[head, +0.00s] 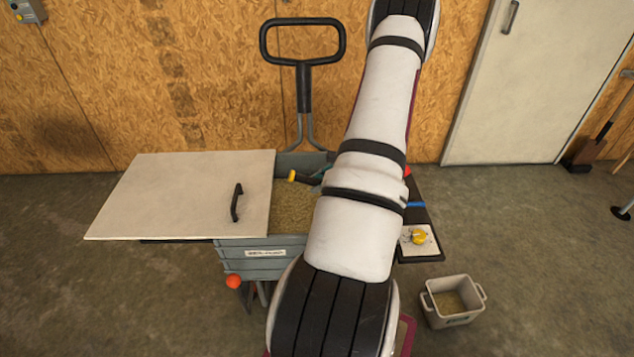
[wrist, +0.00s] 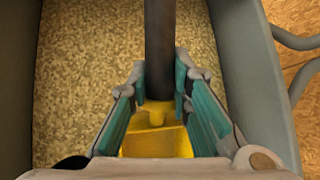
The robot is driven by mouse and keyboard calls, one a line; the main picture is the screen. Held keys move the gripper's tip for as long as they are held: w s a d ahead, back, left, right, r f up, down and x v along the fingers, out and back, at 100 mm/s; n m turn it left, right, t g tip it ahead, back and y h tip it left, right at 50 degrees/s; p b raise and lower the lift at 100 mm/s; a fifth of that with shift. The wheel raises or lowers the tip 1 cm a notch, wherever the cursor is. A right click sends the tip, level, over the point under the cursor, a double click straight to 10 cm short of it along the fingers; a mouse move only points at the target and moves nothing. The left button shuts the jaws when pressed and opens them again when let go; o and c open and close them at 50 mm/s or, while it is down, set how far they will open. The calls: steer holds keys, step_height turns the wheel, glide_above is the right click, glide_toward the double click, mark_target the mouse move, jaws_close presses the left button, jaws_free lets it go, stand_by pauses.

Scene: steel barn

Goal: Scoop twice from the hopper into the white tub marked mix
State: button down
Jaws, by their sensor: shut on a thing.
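The hopper (head: 262,267) is a grey cart bin of tan pellets, open on its right part. A scoop has a black handle (wrist: 159,45) and a yellow bowl (wrist: 155,138). My gripper (wrist: 160,78) is shut on the handle, with a teal-lined finger on each side. In the head view the handle's yellow end (head: 292,175) shows over the feed; my arm hides most of the gripper and the bowl. I cannot tell whether the bowl holds feed. The white tub (head: 434,312) stands on the floor at lower right with some feed inside; its label is too small to read.
A pale lid (head: 180,195) with a black handle covers the hopper's left side and juts out leftward. A tall push handle (head: 303,90) rises behind. Floor around the tub is clear.

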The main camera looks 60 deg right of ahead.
step_height(320, 180, down, 8)
steer(key=b, duration=0.6)
steer(key=shift+f+b, duration=0.35)
steer(key=shift+b, duration=0.2)
stand_by(0.8)
steer(key=shift+r, duration=0.1)
stand_by(1.1)
step_height(320, 180, up, 25)
steer(key=p, duration=1.4)
stand_by(1.7)
stand_by(0.3)
